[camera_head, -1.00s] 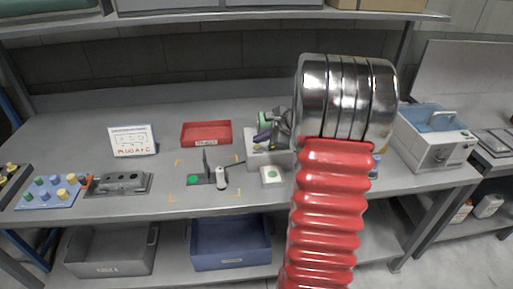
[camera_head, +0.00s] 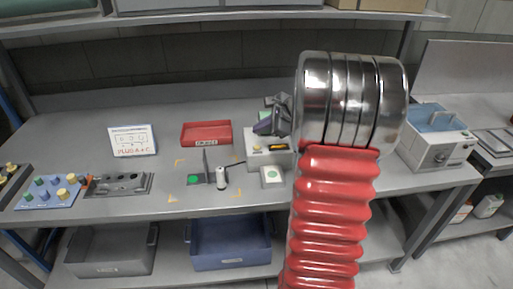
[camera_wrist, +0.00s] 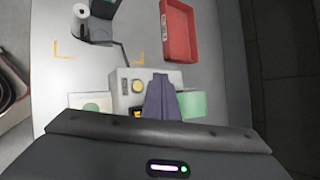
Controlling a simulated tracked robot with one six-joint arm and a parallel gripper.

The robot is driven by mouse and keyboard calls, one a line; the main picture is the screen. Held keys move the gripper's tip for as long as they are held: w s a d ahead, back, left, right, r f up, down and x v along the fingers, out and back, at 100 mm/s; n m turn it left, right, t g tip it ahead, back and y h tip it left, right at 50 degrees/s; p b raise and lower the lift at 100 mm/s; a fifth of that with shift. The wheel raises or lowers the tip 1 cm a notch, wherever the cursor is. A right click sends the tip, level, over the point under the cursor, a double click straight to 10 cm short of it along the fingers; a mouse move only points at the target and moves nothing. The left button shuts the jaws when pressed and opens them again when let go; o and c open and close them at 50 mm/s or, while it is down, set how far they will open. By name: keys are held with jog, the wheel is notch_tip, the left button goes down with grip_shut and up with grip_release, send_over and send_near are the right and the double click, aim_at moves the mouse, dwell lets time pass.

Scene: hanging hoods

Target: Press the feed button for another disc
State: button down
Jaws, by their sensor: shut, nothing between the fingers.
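A light grey box (camera_head: 262,158) stands on the bench, with a round yellow button (camera_head: 257,148) and a small amber display (camera_head: 277,147) on it. In the wrist view the yellow button (camera_wrist: 138,86) lies just left of my fingertips, uncovered. My gripper (camera_head: 262,128) has dark purple fingers, pressed together and empty. It hangs above the box; in the wrist view the gripper (camera_wrist: 160,76) hides part of the box top. I cannot judge the exact height of the tips over the button.
A white pad with a green spot (camera_head: 271,176) sits right of a fixture with a dark upright plate and grey cylinder (camera_head: 221,178). A red tray (camera_head: 206,133) lies behind. A sign (camera_head: 132,141) stands left. My red sleeve hides the bench's right middle.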

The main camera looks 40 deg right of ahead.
jog(key=shift+r, duration=0.3)
jog(key=c, duration=2.5)
grip_release()
